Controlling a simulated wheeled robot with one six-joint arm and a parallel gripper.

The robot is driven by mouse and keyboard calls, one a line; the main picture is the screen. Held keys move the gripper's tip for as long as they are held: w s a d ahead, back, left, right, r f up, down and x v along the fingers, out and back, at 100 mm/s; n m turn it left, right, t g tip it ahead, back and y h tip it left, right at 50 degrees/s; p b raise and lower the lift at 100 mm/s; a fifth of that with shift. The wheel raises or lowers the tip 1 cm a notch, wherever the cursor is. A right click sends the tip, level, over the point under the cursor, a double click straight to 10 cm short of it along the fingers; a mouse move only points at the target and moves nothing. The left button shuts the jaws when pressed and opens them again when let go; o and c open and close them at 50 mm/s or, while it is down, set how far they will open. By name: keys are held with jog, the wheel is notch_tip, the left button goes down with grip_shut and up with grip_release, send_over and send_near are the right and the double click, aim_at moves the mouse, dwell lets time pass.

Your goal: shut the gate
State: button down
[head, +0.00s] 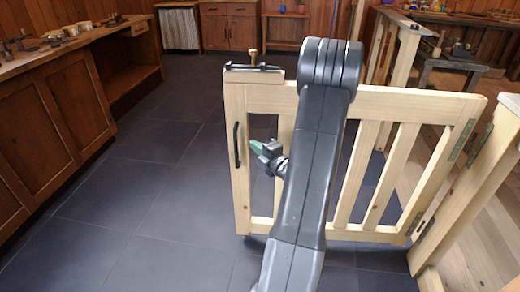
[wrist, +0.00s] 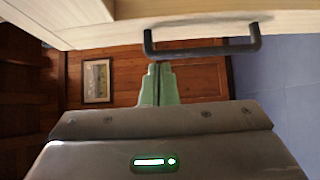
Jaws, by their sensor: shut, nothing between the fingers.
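The gate (head: 392,102) is a pale wooden frame with slats, hinged at the right to a wooden post (head: 478,185). It stands open, its free edge out over the dark tiles at left. A black handle (head: 237,146) is on the free-edge stile, and a dark bolt with a brass-coloured knob (head: 253,67) sits on top. My gripper (head: 254,147) is shut and empty, its green fingertips just right of the handle in the head view. In the wrist view, the fingertips (wrist: 160,70) are just below the handle (wrist: 205,48); I cannot tell whether they touch. My arm hides the gate's middle.
A wooden workbench (head: 60,62) runs along the left, with tiled floor (head: 140,185) clear between it and the gate. Another wooden post (head: 402,55) stands behind the gate at upper right, near a stool-like table (head: 450,65). Cabinets (head: 228,28) line the back wall.

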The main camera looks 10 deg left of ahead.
aim_at(242, 128)
jog(key=shift+w+a+b, duration=0.25)
jog(key=shift+w+a, duration=0.4)
jog(key=shift+w, duration=0.65)
jog(key=shift+w+a+b, duration=0.2)
jog(key=shift+w+a, duration=0.5)
jog(key=shift+w, duration=0.6)
jog(key=shift+w+a+b, duration=0.25)
jog(key=shift+w+a, duration=0.4)
jog(key=shift+w, duration=0.65)
